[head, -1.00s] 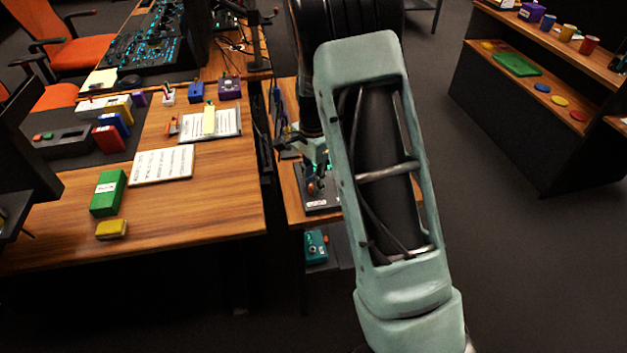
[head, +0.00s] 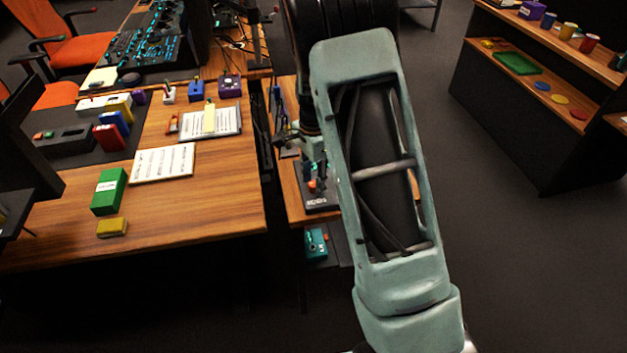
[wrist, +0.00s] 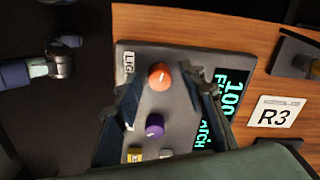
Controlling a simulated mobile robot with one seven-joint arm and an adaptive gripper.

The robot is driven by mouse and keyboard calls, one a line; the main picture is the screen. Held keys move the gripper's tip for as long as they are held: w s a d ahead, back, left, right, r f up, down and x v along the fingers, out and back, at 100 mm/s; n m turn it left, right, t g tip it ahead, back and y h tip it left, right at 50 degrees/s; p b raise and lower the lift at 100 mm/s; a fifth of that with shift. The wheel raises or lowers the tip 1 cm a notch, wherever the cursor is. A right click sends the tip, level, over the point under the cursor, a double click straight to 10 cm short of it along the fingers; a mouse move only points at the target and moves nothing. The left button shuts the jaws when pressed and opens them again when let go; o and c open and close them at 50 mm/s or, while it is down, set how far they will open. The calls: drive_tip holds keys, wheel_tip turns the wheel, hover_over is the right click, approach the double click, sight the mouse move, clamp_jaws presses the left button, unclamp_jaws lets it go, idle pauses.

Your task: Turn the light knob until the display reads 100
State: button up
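The dark panel (wrist: 185,130) lies under my gripper on a wooden surface in the wrist view. It bears an orange-red knob (wrist: 160,76) next to a partly hidden label starting "LIG", and a purple knob (wrist: 155,125). Its display (wrist: 230,95) shows 100 in cyan digits; other text on it is partly covered. My gripper (wrist: 162,82) is open, one finger on each side of the orange-red knob, with visible gaps. In the head view the panel (head: 320,203) shows beside my arm, which hides part of it.
A card marked R3 (wrist: 277,117) lies right of the panel. In the head view, a teal box (head: 316,243) is below the panel's table. The left desk (head: 200,210) holds several boxes and papers. Open floor lies right of my arm.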

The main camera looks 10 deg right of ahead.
sight(314, 183)
wheel_tip(314, 183, up, 12)
idle(0.6)
idle(0.4)
